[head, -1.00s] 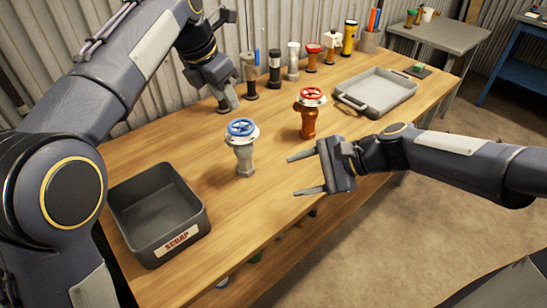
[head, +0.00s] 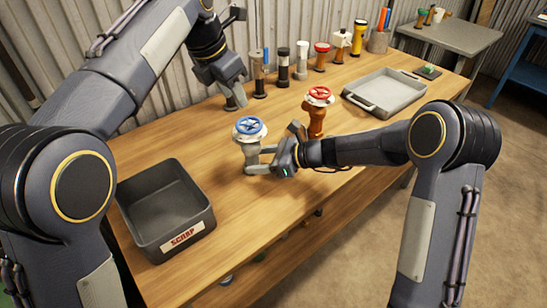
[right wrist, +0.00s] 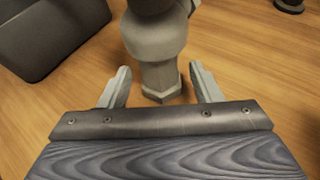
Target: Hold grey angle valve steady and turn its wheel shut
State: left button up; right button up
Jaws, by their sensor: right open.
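The grey angle valve (head: 251,153) stands upright on the bench, with a blue wheel (head: 250,127) on top. My right gripper (head: 260,161) is low at its right side. In the right wrist view the grey valve body (right wrist: 155,48) rises between the two open fingers (right wrist: 160,88), with a gap on each side. The wheel is out of that view. My left gripper (head: 233,98) points down behind the valve, apart from it; its finger gap is not clear.
An orange valve with a red wheel (head: 318,97) stands just right of my right gripper. A dark scrap bin (head: 192,238) is at the front left. A grey tray (head: 362,108) lies at the right. Several small fittings line the back, including a black cylinder (head: 283,72).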

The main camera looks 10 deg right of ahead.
jog(key=shift+x, duration=0.9)
jog(key=shift+c, duration=0.2)
